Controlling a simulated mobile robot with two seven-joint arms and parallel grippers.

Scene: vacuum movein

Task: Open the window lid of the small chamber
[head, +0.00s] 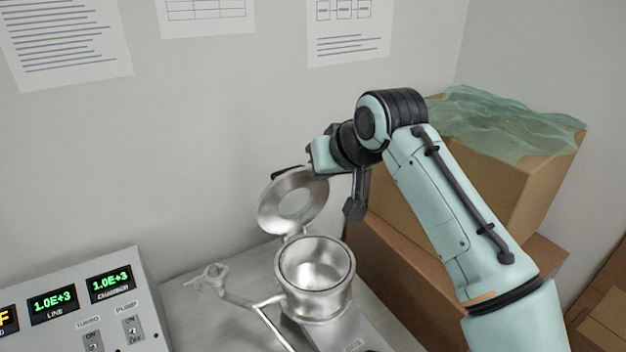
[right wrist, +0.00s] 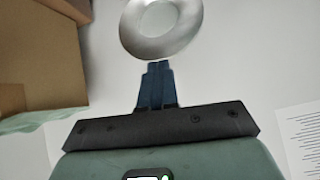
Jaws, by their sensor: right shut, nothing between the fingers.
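The small chamber (head: 316,297) is a silver metal pot standing on the bench, and its inside shows from above. Its round window lid (head: 268,214), a metal ring with a clear middle, stands tilted up and back on the chamber's far side, off the rim. My right gripper (head: 285,174) is just behind the lid's upper edge in the head view, its fingertips partly hidden there. In the right wrist view the shut, empty fingers (right wrist: 157,66) point at the lid (right wrist: 162,27), close to its edge; I cannot tell whether they touch. My left gripper is not in view.
A control box (head: 85,305) with green displays stands at the left. A pipe with a valve (head: 215,279) runs left of the chamber. Cardboard boxes (head: 500,200) with green wrap crowd the right. The wall with paper sheets is behind.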

